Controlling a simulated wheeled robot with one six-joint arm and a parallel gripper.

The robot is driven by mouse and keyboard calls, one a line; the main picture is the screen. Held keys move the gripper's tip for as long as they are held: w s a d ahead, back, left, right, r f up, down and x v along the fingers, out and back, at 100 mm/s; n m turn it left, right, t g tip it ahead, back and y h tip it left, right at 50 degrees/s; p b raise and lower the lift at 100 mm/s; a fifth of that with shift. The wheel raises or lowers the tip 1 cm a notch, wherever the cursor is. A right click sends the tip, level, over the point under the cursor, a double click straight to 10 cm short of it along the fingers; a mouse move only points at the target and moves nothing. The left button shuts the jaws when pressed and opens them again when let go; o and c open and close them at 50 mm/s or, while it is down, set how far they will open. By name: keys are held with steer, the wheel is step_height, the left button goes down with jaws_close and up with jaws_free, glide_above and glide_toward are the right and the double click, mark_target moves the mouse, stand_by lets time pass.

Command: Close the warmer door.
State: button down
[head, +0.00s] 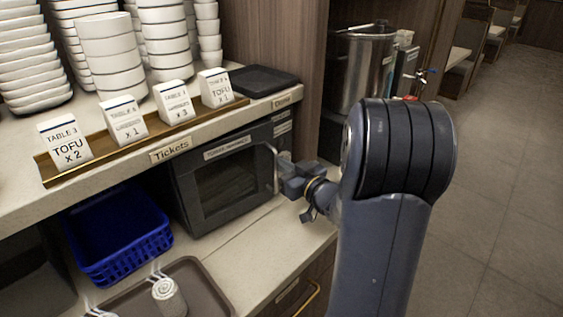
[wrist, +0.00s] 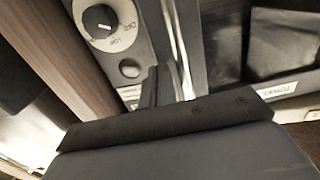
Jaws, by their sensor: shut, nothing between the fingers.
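The warmer (head: 190,190) is a dark box on the lower counter, under the ticket shelf. Its door (head: 211,207) has a dark window and a label along the top, and faces the front. The door looks flush or nearly flush with the body; I cannot tell whether a small gap is left. A pale upright handle (head: 275,166) is on the door's right side. My gripper (head: 284,167) is shut and empty, close beside the handle. In the wrist view the fingers (wrist: 158,86) point toward the handle and the control panel (wrist: 128,68); contact is unclear.
A blue basket (head: 118,250) stands left of the warmer. A brown tray (head: 215,297) with rolled white towels lies in front. The ticket shelf (head: 110,168) overhangs the warmer, with bowls above. A steel pot (head: 365,65) stands behind my arm. Open floor (head: 500,200) lies right.

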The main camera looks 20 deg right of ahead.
steer(key=shift+w+a, duration=0.1)
steer(key=shift+w, duration=0.2)
steer(key=shift+b+x, duration=0.3)
steer(key=shift+x, duration=0.65)
